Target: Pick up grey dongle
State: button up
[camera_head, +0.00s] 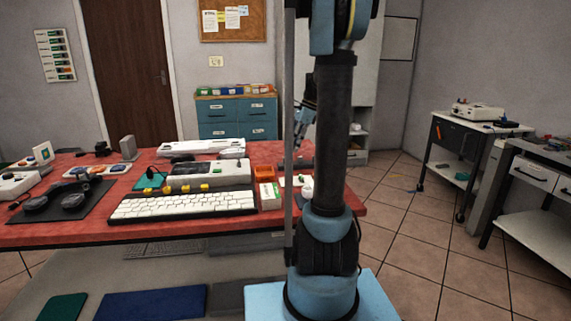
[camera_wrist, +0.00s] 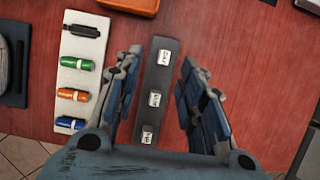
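In the wrist view, a small dark grey piece (camera_wrist: 83,31), which may be the grey dongle, lies at the far end of a white holder strip (camera_wrist: 72,108). Green (camera_wrist: 77,64), orange (camera_wrist: 72,95) and blue (camera_wrist: 70,123) pieces lie on the same strip. My gripper (camera_wrist: 158,72) is open and empty. It is above the table, to the right of the white strip, with its fingers on either side of a dark bar (camera_wrist: 152,112) with white labelled blocks below. In the head view, my gripper (camera_head: 303,118) hangs over the table's right part, partly hidden by my arm.
The red table (camera_head: 90,232) carries a white keyboard (camera_head: 183,205), a grey device (camera_head: 205,175) and a black mat (camera_head: 88,213). In the wrist view, an orange tray (camera_wrist: 138,5) is at the top. Bare table (camera_wrist: 245,60) lies right of the gripper.

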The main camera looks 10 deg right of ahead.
aim_at(286, 162)
jog(key=shift+w+x, duration=0.15)
jog(key=shift+x, duration=1.35)
jog(key=shift+w+x, duration=0.2)
jog(key=shift+x, duration=1.3)
jog(key=shift+c, duration=0.6)
jog(key=c, duration=0.6)
